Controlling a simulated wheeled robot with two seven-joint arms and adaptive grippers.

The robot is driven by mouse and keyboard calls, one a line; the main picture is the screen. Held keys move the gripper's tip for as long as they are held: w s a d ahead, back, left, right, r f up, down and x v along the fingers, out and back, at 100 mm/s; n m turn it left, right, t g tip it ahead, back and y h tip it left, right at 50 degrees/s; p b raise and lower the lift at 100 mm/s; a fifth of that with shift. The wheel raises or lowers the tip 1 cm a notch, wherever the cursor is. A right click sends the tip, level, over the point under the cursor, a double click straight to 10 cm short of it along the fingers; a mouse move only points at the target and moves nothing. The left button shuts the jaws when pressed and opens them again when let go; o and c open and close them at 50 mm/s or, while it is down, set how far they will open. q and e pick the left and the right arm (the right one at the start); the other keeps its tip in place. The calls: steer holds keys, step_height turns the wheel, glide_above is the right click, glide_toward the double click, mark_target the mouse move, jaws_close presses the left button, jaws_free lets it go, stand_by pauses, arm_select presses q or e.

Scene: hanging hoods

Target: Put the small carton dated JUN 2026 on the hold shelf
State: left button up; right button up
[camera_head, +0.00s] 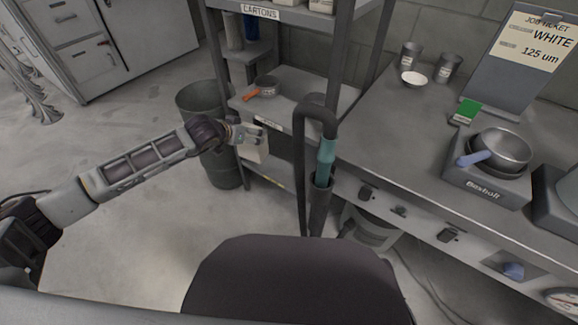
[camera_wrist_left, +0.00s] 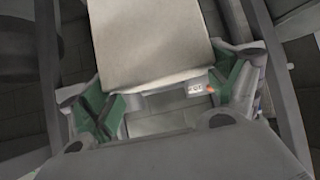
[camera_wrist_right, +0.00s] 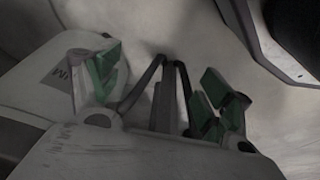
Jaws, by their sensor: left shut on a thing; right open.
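My left gripper (camera_head: 248,133) is shut on a pale small carton (camera_head: 254,150), in front of the shelf rack, near the edge of the shelf with the pan. In the left wrist view the carton (camera_wrist_left: 150,40) shows a plain face, between the green-padded fingers of the left gripper (camera_wrist_left: 166,100). No date can be read on it. My right gripper (camera_wrist_right: 162,88) is open and empty in the right wrist view; it does not show in the head view. Which shelf is the hold shelf cannot be told, as the label (camera_head: 266,121) on the pan's shelf is too small to read.
An orange-handled pan (camera_head: 266,86) sits on the middle shelf (camera_head: 300,95), with free room beside it. The upper shelf carries a CARTONS label (camera_head: 262,12). A grey bin (camera_head: 222,165) stands left of the rack. A workbench (camera_head: 400,125) with cups and a hotplate is at right.

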mark_target(253, 154)
arm_select(q)
steer(key=shift+m+h, duration=0.3)
steer(key=shift+m, duration=0.1)
steer(key=f+b, duration=0.7)
steer(key=f, duration=0.5)
steer(key=shift+w, duration=0.2)
step_height(253, 154, down, 12)
steer(key=b, duration=0.6)
steer(key=shift+r+m+g+h+b, duration=0.2)
steer(key=shift+m+g+h+b, duration=0.1)
steer(key=shift+m+g+b, duration=0.1)
arm_select(e)
steer(key=a+t+y, duration=0.4)
steer(key=a, duration=0.5)
steer(key=shift+w+a+f, duration=0.15)
steer(key=shift+a+f, duration=0.1)
steer(key=shift+f, duration=0.1)
arm_select(q)
steer(key=shift+w, duration=0.1)
arm_select(e)
steer(key=shift+w, duration=0.1)
